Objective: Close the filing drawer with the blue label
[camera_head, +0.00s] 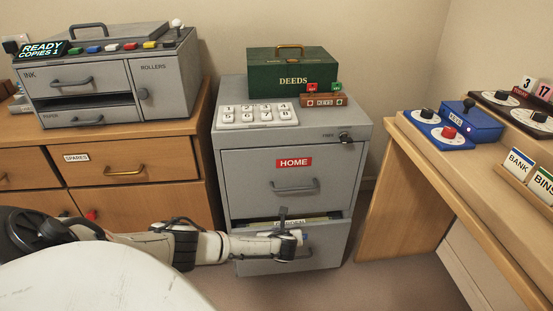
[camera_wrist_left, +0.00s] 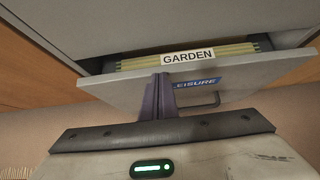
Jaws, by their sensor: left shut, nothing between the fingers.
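The lower drawer (camera_head: 326,248) of the grey filing cabinet (camera_head: 233,165) stands partly open. In the left wrist view its front (camera_wrist_left: 262,78) carries a blue label reading LEISURE (camera_wrist_left: 198,83), partly covered by my fingers, and a bar handle (camera_wrist_left: 204,104). Yellowish folders (camera_wrist_left: 232,48) with a GARDEN tag (camera_wrist_left: 187,57) show inside, with a dark gap behind. My left gripper (camera_wrist_left: 158,97) is shut and empty, its fingers at the drawer front just left of the label; contact is hard to tell. It also shows in the head view (camera_head: 284,216). My right gripper is out of view.
The upper drawer, with a red HOME label (camera_head: 294,163), is shut. A wooden sideboard (camera_head: 185,160) is left, a wooden desk (camera_head: 415,180) right. Floor between cabinet and desk is narrow.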

